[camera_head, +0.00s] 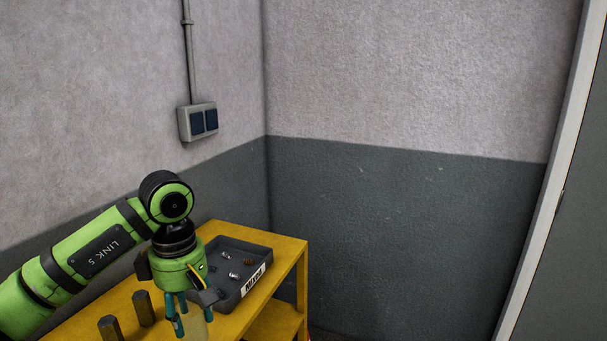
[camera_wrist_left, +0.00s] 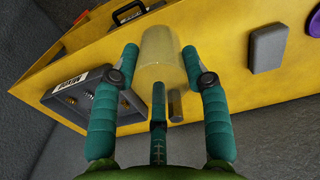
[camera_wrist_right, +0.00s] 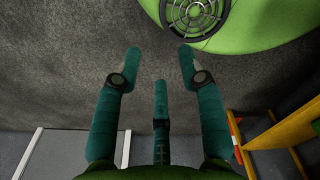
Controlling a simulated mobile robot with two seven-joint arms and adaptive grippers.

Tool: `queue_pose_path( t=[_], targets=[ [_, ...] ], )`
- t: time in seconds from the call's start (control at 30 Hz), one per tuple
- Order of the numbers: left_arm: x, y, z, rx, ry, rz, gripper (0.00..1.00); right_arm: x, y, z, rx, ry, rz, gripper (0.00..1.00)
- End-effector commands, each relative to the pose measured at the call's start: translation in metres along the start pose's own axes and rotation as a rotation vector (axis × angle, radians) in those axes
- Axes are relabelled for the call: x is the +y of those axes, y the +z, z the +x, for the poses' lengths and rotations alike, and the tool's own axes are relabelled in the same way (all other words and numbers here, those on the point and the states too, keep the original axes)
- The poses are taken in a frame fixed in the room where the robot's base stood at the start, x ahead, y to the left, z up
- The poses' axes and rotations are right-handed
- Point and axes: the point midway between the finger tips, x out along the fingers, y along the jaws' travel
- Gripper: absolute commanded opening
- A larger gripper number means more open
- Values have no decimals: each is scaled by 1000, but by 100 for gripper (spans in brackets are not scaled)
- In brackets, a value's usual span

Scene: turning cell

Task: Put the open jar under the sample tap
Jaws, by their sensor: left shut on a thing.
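A clear, yellowish-looking jar (camera_wrist_left: 162,58) stands out between the fingers of my left gripper (camera_wrist_left: 160,48) in the left wrist view. The gripper is shut on the jar, with a finger on each side. In the head view the left gripper (camera_head: 184,312) points down over the yellow bench, and the jar (camera_head: 196,326) shows faintly below its fingers. I cannot tell whether the jar touches the bench top. My right gripper (camera_wrist_right: 158,52) is open and empty in the right wrist view, away from the bench. No sample tap shows in any view.
The yellow bench (camera_head: 290,248) carries a dark tray (camera_head: 262,262) labelled MIXED with small metal parts. Two dark hexagonal posts (camera_head: 108,327) stand near its front. A grey block (camera_wrist_left: 266,48) and a purple item (camera_wrist_left: 313,22) lie on it. Walls meet in a corner behind.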

Motion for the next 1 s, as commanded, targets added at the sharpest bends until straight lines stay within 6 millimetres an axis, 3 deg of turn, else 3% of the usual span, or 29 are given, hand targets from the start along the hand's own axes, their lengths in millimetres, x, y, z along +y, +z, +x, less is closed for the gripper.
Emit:
queue_pose_path(
  t=[0.3, 0.5, 0.73, 1.0],
  targets=[
    [-49, 21, 52, -1, -4, 671, 14, 7, -40, 0, 66, 9, -1, 40],
    [-89, 39, 81, -1, -1, 1087, 14, 7, -38, 0, 60, 9, 0, 40],
    [-106, 48, 91, -1, 1, 1250, 14, 3, -12, 0, 19, 4, 0, 40],
    [-105, 47, 90, 2, 1, 1252, 14, 4, -19, 0, 30, 5, 0, 40]
  ],
)
